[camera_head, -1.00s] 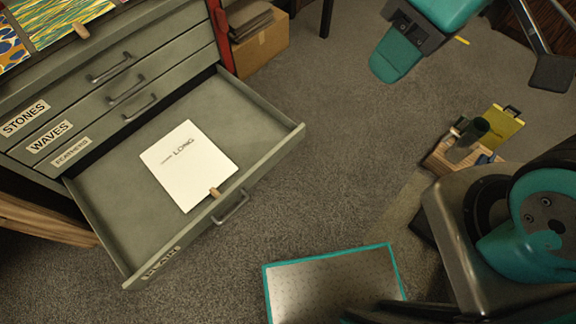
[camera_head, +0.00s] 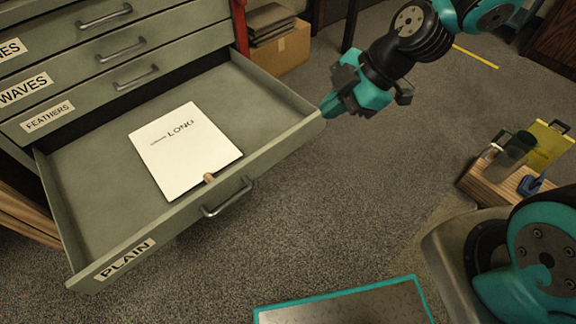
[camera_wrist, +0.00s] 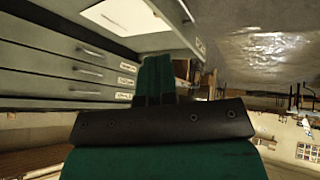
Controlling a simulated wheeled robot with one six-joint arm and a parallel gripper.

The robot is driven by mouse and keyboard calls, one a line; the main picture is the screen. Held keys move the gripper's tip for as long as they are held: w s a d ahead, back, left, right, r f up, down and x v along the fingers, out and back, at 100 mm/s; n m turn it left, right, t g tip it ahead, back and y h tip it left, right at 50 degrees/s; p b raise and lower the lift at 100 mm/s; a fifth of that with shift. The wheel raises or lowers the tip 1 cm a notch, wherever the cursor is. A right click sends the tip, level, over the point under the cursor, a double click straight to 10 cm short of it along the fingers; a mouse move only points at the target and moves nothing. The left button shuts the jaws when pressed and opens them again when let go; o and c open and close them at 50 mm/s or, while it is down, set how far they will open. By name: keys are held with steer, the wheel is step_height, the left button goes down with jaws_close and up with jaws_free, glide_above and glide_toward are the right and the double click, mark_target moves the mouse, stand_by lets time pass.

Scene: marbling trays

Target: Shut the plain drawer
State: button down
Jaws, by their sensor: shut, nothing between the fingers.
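The plain drawer (camera_head: 128,250) is the lowest one of a grey-green cabinet and stands far out, with a PLAIN label and a metal handle (camera_head: 228,197) on its front. A white sheet marked LONG (camera_head: 182,150) lies inside it, with a small wooden piece (camera_head: 208,178) at its edge. My gripper (camera_head: 328,108) is shut and empty, at the right end of the drawer's front; I cannot tell whether it touches. In the wrist view my shut fingers (camera_wrist: 155,80) point toward the cabinet, and the sheet (camera_wrist: 128,15) shows above them.
The drawers labelled WAVES (camera_head: 75,75) and FEATHERS (camera_head: 100,98) above are shut. A cardboard box (camera_head: 280,50) stands behind the cabinet's right side. A wooden block with tools (camera_head: 500,180) is at the right.

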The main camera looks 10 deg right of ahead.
step_height(320, 180, down, 10)
steer(key=w+d+n+t+b, duration=0.1)
steer(key=w+n+b, duration=0.1)
steer(key=n+b, duration=0.1)
steer(key=b, duration=0.3)
glide_toward(277, 149)
step_height(277, 149, down, 4)
steer(key=s, duration=0.2)
steer(key=shift+w+a+f, duration=0.15)
steer(key=shift+w+a, duration=0.55)
steer(key=shift+w, duration=0.1)
steer(key=shift+w+a+f, duration=0.15)
steer(key=shift+w+a, duration=0.55)
steer(key=shift+w, duration=0.05)
